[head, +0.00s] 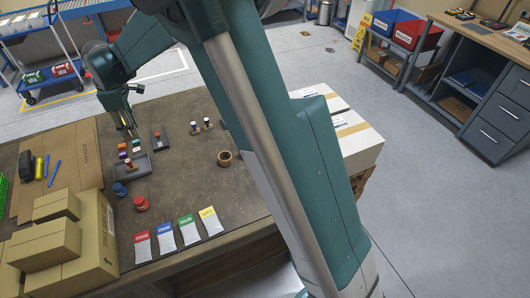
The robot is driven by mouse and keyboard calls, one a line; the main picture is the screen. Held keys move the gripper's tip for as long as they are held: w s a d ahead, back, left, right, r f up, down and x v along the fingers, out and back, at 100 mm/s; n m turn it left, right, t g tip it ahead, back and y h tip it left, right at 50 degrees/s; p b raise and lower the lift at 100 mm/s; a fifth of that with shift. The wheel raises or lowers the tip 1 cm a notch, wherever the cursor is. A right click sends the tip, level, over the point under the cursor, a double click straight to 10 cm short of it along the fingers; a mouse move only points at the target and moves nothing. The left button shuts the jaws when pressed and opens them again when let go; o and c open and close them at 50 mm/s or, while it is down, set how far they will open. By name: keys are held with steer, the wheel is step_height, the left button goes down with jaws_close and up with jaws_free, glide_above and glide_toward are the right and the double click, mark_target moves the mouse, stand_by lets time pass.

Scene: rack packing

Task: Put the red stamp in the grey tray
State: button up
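The grey tray (143,169) lies on the dark table at the left. A small stamp with a reddish-brown handle (128,162) stands upright at its left end. A round red knobbed piece (141,203) stands on the table in front of the tray, with a similar blue one (119,189) to its left. At this size I cannot tell for sure which of these is the red stamp. My gripper (130,128) points down behind the tray, above small coloured blocks (122,147). Its fingertips are too small to tell their gap or any hold.
More upright stamps (201,125) and a dark holder (158,144) stand behind the tray. A wooden cup (224,158) is to the right. Coloured cards (188,229) lie at the front edge. Cardboard boxes (65,240) crowd the left front. My arm hides the table's right part.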

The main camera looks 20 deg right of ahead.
steer(key=s+d+r+m+t, duration=0.1)
steer(key=s+d+r+m, duration=0.3)
steer(key=s+d+r, duration=0.6)
steer(key=s+d+r+m+t, duration=0.25)
steer(key=s+d+r, duration=0.35)
steer(key=d, duration=0.6)
steer(key=s+d+f+m+t, duration=0.1)
steer(key=s+d+f+m, duration=0.1)
steer(key=s+d+m, duration=0.2)
steer(key=s+d+f+m+t, duration=0.1)
steer(key=s+d+f+m, duration=0.2)
steer(key=s+d, duration=0.7)
steer(key=shift+s+m+t, duration=0.35)
steer(key=shift+s+m, duration=0.6)
steer(key=shift+s, duration=4.55)
